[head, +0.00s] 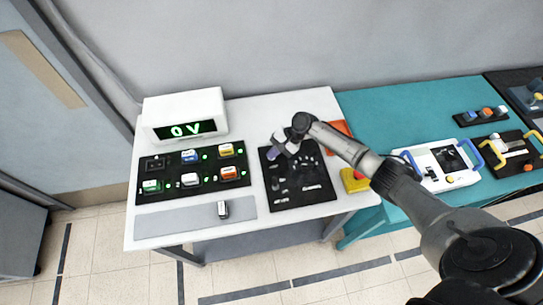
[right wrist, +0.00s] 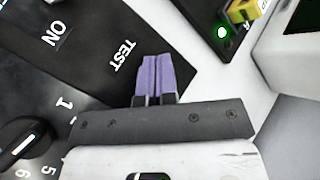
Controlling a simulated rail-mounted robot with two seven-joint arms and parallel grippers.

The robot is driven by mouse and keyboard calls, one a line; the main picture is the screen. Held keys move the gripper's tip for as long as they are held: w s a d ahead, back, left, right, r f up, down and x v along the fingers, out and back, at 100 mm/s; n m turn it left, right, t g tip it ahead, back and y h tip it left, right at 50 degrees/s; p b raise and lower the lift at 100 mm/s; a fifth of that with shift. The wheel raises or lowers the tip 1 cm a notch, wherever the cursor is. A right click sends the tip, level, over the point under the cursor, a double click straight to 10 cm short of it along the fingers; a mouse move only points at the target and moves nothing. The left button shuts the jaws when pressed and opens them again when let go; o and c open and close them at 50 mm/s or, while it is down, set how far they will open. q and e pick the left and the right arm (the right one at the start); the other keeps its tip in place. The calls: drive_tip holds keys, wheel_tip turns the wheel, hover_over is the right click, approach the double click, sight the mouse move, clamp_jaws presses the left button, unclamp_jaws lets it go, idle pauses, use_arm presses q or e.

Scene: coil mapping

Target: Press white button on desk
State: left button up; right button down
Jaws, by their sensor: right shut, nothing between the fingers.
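My right gripper (head: 273,153) reaches in from the right over the upper left part of a black control panel (head: 300,198) on the white desk (head: 325,97). Its purple fingers (right wrist: 155,77) are closed together and empty. In the right wrist view, they point at the panel close to the word TEST; I cannot tell if they touch it. No white button shows clearly by the fingertips; the gripper hides part of the panel. A white-topped block (head: 190,179) sits on the black board left of this panel. My left gripper is not in view.
A white display box (head: 185,104) reading "0 V" stands at the back left. A black board (head: 155,197) holds several coloured blocks and green lights. A small block (head: 223,210) lies on a grey strip. A teal table (head: 400,105) with devices adjoins at right.

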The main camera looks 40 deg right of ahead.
drive_tip(key=shift+f, duration=0.25)
idle(0.5)
drive_tip(key=shift+r+p, duration=0.85)
drive_tip(key=shift+r+p, duration=0.5)
drive_tip(key=shift+p, duration=0.05)
wheel_tip(320, 180, up, 4)
drive_tip(key=p, duration=0.4)
